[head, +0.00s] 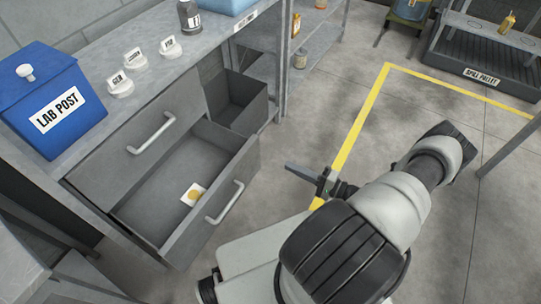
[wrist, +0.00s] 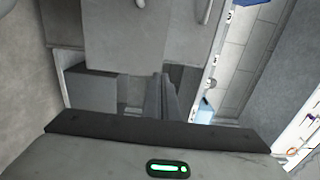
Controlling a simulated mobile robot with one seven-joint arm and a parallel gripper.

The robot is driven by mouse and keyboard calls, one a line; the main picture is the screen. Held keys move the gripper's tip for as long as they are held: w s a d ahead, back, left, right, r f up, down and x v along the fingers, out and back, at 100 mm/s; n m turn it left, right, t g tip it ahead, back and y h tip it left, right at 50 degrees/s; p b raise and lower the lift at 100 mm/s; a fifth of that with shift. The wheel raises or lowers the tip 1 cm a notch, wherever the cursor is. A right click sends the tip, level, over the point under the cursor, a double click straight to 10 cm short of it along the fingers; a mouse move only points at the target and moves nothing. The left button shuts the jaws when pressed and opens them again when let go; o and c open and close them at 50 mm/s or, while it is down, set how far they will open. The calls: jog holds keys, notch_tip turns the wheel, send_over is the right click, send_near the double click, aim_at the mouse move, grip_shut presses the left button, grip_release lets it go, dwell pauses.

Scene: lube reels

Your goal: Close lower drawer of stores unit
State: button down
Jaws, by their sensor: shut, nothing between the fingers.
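The grey stores unit (head: 100,165) stands at the left of the head view. Its lower drawer (head: 207,217) is pulled out, and its front carries a pale bar handle (head: 225,203). A small white card with a yellow mark (head: 194,194) lies inside it. The drawer above (head: 135,150) looks shut. My gripper (head: 289,167) is right of the lower drawer's front, over the floor, shut and empty. It points left toward the unit and is apart from the drawer. In the wrist view, the closed fingers (wrist: 161,78) point at grey panels; which drawer these are is unclear.
A blue LAB POST box (head: 45,95) and labelled white knobs (head: 121,87) sit on the worktop. A spill pallet (head: 480,70) is at the back right. The floor inside the yellow line is clear.

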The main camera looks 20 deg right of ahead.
aim_at(251, 148)
jog(key=x, duration=1.3)
jog(key=shift+w+a, duration=0.25)
jog(key=shift+w+b, duration=0.1)
jog(key=shift+b, duration=0.2)
